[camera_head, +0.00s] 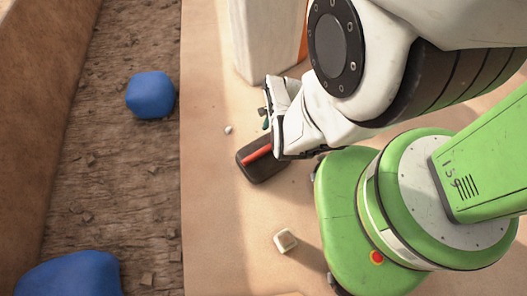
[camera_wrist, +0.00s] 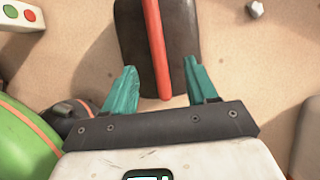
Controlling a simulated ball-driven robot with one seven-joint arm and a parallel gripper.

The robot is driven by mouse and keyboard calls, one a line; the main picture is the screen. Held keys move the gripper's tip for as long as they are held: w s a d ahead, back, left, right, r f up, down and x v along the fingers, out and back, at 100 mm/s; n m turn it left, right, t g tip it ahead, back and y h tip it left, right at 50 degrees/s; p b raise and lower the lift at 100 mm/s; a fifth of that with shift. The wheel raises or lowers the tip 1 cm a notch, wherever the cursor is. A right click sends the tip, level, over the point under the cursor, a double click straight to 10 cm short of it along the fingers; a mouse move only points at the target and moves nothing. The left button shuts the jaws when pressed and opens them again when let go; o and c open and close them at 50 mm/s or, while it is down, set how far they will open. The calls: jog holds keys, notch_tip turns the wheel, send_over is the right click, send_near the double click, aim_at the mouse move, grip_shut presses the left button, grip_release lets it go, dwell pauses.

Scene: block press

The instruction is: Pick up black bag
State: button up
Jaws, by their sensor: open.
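The black bag (camera_head: 262,163) lies on the sandy floor in the head view, a dark rounded block with a red strip along it. My gripper (camera_head: 267,119) is over its far side there and hides part of it. In the wrist view the bag (camera_wrist: 132,45) fills the top middle, with its red strip (camera_wrist: 156,45) running lengthwise. My gripper (camera_wrist: 163,88) shows two teal fingers spread apart and empty, one on each side of the strip's near end. I cannot tell whether the fingers touch the bag.
A tall white block (camera_head: 258,40) stands just behind the bag. A small pale cube (camera_head: 285,240) lies in front, and a small grey stone (camera_wrist: 254,9) lies near the bag. Blue lumps (camera_head: 151,95) rest on the brown strip at left. The floor left of the bag is mostly clear.

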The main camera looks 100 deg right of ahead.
jog(key=b, duration=0.3)
send_over(265, 148)
jog(key=s, duration=0.1)
jog(key=f, duration=0.3)
jog(key=d+f, duration=0.1)
jog(key=f, duration=0.1)
jog(key=shift+f, duration=0.25)
jog(key=shift+s+a+b+x, duration=0.1)
jog(key=shift+b+x, duration=0.7)
jog(key=shift+x, duration=0.35)
jog(key=shift+s+a+b+x, duration=0.1)
jog(key=shift+b+x, duration=0.65)
jog(key=shift+x, duration=0.45)
jog(key=shift+f, duration=0.3)
grip_shut()
